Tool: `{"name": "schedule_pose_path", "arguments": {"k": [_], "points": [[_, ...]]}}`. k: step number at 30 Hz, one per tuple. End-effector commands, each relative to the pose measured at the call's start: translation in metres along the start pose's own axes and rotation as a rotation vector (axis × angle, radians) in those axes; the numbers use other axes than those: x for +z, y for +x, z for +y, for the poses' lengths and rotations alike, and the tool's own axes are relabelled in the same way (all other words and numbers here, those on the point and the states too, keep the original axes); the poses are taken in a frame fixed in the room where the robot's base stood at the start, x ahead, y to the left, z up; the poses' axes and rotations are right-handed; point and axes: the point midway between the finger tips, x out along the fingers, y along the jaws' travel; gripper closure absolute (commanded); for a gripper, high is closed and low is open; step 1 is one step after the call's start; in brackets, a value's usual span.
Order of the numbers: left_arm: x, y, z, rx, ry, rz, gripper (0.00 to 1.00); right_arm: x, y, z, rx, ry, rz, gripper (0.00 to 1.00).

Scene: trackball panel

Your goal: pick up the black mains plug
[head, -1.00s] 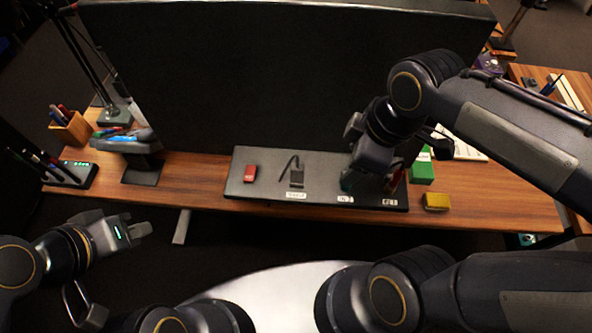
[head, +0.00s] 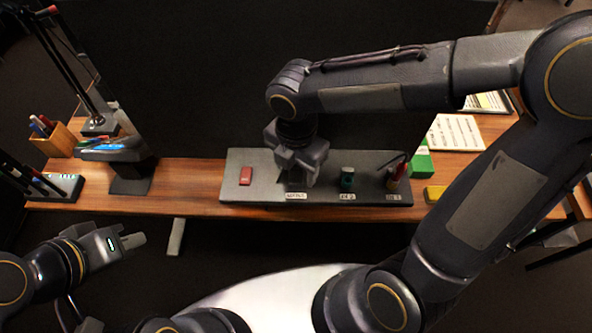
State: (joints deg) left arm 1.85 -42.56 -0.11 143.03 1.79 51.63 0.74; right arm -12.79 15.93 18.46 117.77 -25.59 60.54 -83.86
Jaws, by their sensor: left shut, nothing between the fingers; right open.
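The black mains plug is almost wholly hidden under my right gripper. Its place is on the dark grey panel (head: 330,160), just behind a white label (head: 296,196). My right gripper (head: 297,180) points down over that spot with its fingers open. Whether the plug lies between the fingers cannot be made out. My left gripper (head: 137,240) is shut and empty, off the front of the desk at the lower left.
A green box (head: 421,166) and a yellow block (head: 435,194) sit right of the panel. A large black screen (head: 190,80) rises behind.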

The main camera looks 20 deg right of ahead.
Motion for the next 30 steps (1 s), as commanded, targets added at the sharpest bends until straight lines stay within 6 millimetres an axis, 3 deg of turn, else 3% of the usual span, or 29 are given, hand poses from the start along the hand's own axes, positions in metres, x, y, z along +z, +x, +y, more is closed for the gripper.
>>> {"name": "schedule_pose_path", "arguments": {"k": [9,19,30], "points": [[0.0003,0.0006,-0.0003,0.000,0.000,0.000,1.00,-0.0002,0.0079,-0.0003,0.000,0.001,0.001,0.42],[0.0003,0.0006,-0.0002,0.000,0.000,0.000,1.00,-0.0002,0.0077,-0.0003,0.000,0.001,0.001,0.84],[-0.0001,-0.0002,0.0001,0.000,0.000,0.000,1.00,0.0000,0.0023,0.0000,0.001,0.002,0.000,0.85]]}}
